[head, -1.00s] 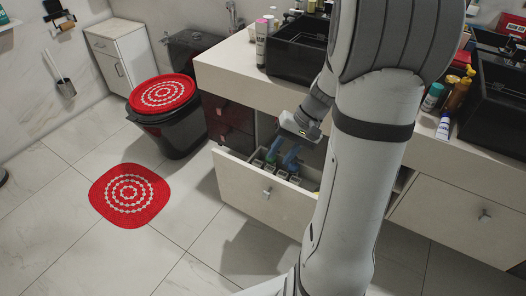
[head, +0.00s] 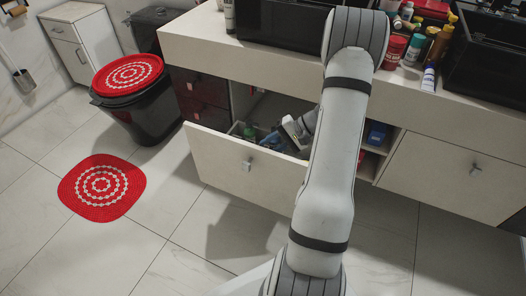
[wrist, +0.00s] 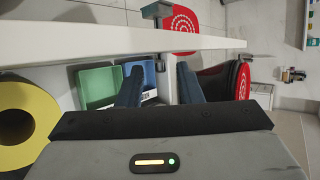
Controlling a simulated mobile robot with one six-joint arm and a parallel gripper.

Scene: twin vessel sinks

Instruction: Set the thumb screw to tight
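I cannot make out a thumb screw in either view. My gripper (head: 293,129) is low in the open drawer, partly behind my own arm in the head view. In the wrist view its two dark blue fingers (wrist: 158,76) are spread apart with nothing visibly held between them. Beyond the fingers lie a green box (wrist: 98,87) and a blue box (wrist: 143,73), close to the drawer's front panel. A yellow roll (wrist: 25,122) lies at the left of the wrist view.
The open drawer's front (head: 225,160) carries a metal handle (head: 248,164). The counter (head: 200,45) overhangs the drawer, with black basins (head: 285,28) and bottles on top. A black bin with a red lid (head: 128,73) stands left. The floor by the red mat (head: 102,187) is clear.

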